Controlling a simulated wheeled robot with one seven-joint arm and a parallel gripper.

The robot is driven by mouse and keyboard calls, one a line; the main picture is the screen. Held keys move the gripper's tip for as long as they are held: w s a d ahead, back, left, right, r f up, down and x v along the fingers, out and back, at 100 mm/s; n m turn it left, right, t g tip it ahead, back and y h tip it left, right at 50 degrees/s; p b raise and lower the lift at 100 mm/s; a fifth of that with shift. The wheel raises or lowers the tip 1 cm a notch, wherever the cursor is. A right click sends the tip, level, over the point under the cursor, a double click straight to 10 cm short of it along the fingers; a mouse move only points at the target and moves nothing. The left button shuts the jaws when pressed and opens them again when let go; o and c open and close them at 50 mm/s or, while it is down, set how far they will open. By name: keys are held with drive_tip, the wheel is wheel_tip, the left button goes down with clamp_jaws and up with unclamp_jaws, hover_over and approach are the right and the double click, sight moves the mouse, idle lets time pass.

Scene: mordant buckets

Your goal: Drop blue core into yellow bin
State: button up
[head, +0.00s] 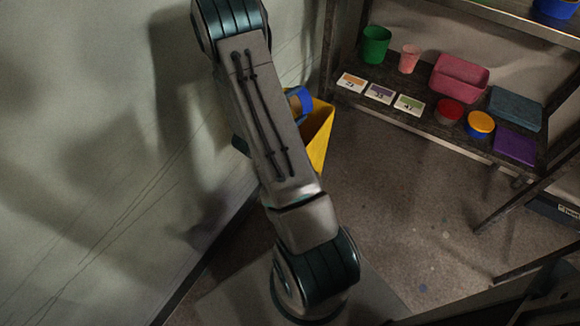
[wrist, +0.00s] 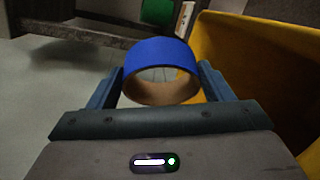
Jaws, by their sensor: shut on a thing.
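The blue core (wrist: 160,55) is a short ring, blue outside and brown inside. In the wrist view my gripper (wrist: 160,88) has a finger on each side of it and is shut on it. The yellow bin (wrist: 265,70) fills the right of that view, its wall and open inside close beside the core. In the head view the yellow bin (head: 318,130) stands on the floor beyond my arm, partly hidden by it. The blue core (head: 303,100) shows at the bin's upper edge; whether it is over the opening I cannot tell. My fingers are hidden there behind my arm.
A dark shelf (head: 400,112) at the right holds a green cup (head: 376,45), a pink cup (head: 409,58), a pink tub (head: 460,80), several cards and small coloured containers. A pale wall (head: 90,130) stands close on the left. The floor (head: 420,215) in front of the shelf is clear.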

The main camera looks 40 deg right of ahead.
drive_tip(key=o, duration=1)
drive_tip(key=shift+o, duration=0.2)
drive_tip(key=shift+a, duration=0.1)
drive_tip(key=p+v, duration=0.3)
drive_tip(key=v, duration=1)
drive_tip(key=shift+a, duration=0.3)
drive_tip(key=shift+s+r, duration=0.1)
drive_tip(key=shift+r, duration=0.05)
